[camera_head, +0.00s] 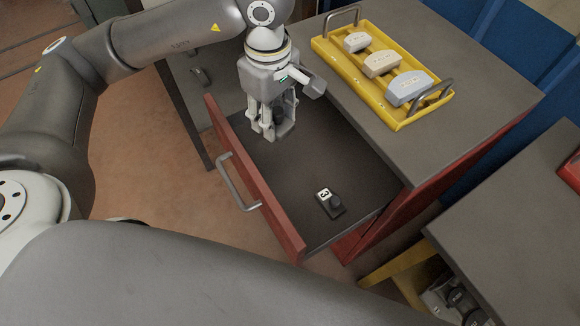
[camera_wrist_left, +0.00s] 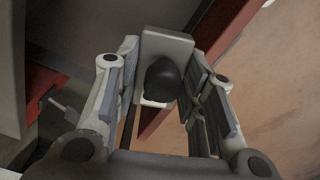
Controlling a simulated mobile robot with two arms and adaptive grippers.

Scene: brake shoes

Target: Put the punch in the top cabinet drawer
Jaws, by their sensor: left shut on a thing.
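My left gripper (camera_head: 272,128) is over the far-left part of the open cabinet drawer (camera_head: 290,175), pointing down. Its fingers are shut around a small dark thing, apparently the punch (camera_head: 279,112). The drawer has a red front with a metal handle and a dark floor. A similar small block (camera_head: 328,202), marked 3 with a black knob, lies in its near end. My right gripper is not in view.
A yellow tray (camera_head: 345,66) with several brake shoes stands on the grey cabinet top (camera_head: 470,65). Another grey table (camera_head: 510,215) is at the right. A dark small thing (camera_head: 200,76) is on the grey surface behind the drawer. The middle of the drawer floor is clear.

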